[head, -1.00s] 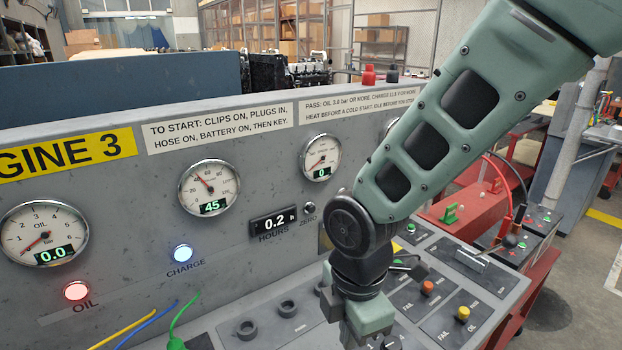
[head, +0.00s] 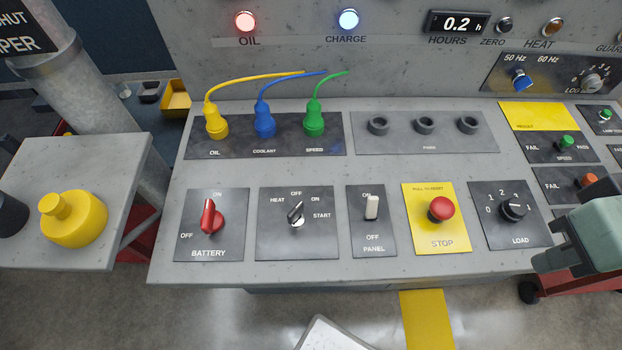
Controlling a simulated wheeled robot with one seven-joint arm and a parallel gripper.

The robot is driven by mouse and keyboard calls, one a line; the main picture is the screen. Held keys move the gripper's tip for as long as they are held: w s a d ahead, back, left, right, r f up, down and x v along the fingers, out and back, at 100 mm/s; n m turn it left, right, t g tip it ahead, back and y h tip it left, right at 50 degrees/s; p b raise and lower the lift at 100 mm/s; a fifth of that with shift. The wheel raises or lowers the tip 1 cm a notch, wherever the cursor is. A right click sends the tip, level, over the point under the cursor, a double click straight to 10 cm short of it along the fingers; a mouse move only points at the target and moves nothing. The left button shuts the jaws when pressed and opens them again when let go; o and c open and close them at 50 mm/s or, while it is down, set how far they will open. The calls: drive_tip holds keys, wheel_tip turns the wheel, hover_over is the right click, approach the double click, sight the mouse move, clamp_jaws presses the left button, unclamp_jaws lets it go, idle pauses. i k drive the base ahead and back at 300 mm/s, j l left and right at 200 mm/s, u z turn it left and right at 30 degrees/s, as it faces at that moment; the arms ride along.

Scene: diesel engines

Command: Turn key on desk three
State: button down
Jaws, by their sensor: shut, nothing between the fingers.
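The key switch (head: 297,213) is on a dark plate in the front row of the sloping desk, between the battery switch and the panel switch. Its plate is marked HEAT, OFF, ON and START. The small metal key is slanted; I cannot tell for certain which mark it points at. My gripper (head: 550,246) is at the right edge of the head view, over the desk's front right corner by the LOAD knob. It is shut and empty, well apart from the key.
The red battery lever (head: 208,217) points up towards ON. A red stop button (head: 441,209) and LOAD knob (head: 514,208) stand right of the key. Yellow, blue and green plugs (head: 314,122) with cables sit behind it. The OIL lamp (head: 245,21) and CHARGE lamp (head: 348,19) are lit.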

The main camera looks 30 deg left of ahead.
sight(295, 219)
drive_tip(key=i+u, duration=0.1)
drive_tip(key=u, duration=1.5)
